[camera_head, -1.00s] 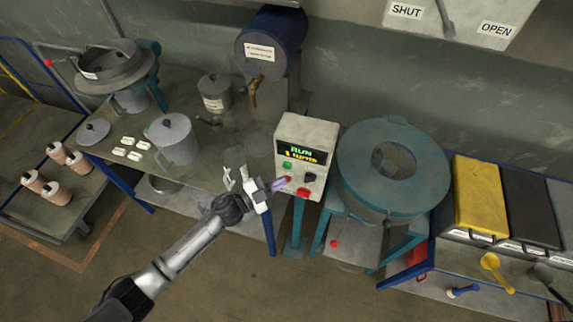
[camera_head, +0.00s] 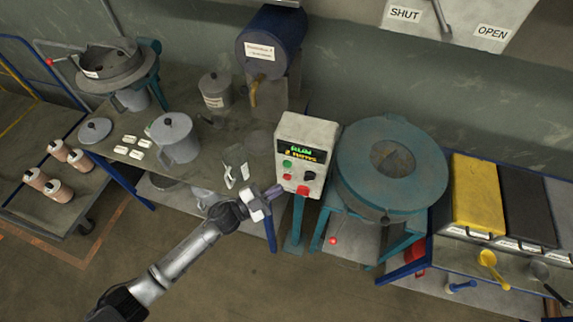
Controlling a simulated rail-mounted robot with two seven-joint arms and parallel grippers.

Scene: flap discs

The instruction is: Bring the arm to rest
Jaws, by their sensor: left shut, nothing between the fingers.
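My left arm comes in from the lower left. Its gripper (camera_head: 274,191) is shut and empty, a little to the left of the control box (camera_head: 306,150) and apart from its buttons. The box is light grey, on a teal post, with a lit display (camera_head: 303,153) reading RUN and a second line of text. Green, red and dark buttons sit below the display, with a larger red one (camera_head: 303,190) at the bottom. My right gripper is out of view.
A teal round machine (camera_head: 391,167) stands right of the box. The bench (camera_head: 205,150) at left carries a grey lidded pot (camera_head: 175,138), a smaller lidded pot (camera_head: 215,91) and a blue drum (camera_head: 272,42) with a tap. Yellow and black bins (camera_head: 477,195) stand at right.

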